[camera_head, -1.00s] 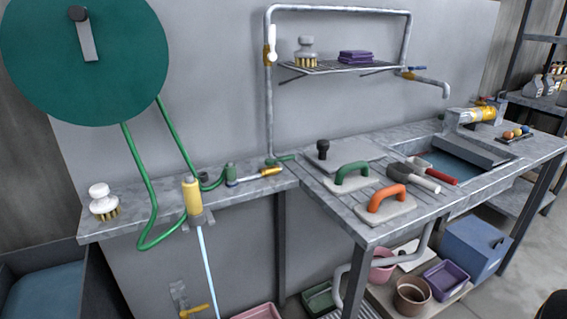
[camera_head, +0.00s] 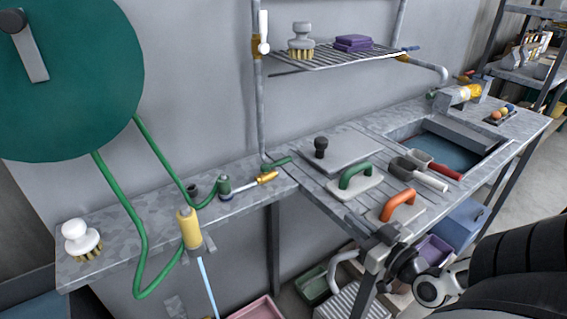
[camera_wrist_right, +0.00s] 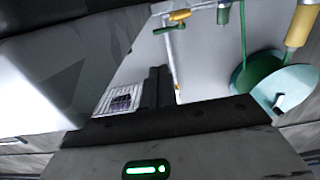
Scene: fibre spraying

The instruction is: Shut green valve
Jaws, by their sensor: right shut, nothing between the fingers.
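The green valve (camera_head: 278,163) is a small green lever at the foot of the wall pipe, just above the back of the bench. It also shows near the top of the right wrist view (camera_wrist_right: 170,28), which is turned over. My right gripper (camera_head: 372,228) is shut and empty at the front edge of the bench, by the orange-handled float (camera_head: 398,207). It is well to the right of and nearer than the green valve, not touching it. My left gripper is out of view.
A wire shelf (camera_head: 340,60) hangs above; the wall between is bare.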

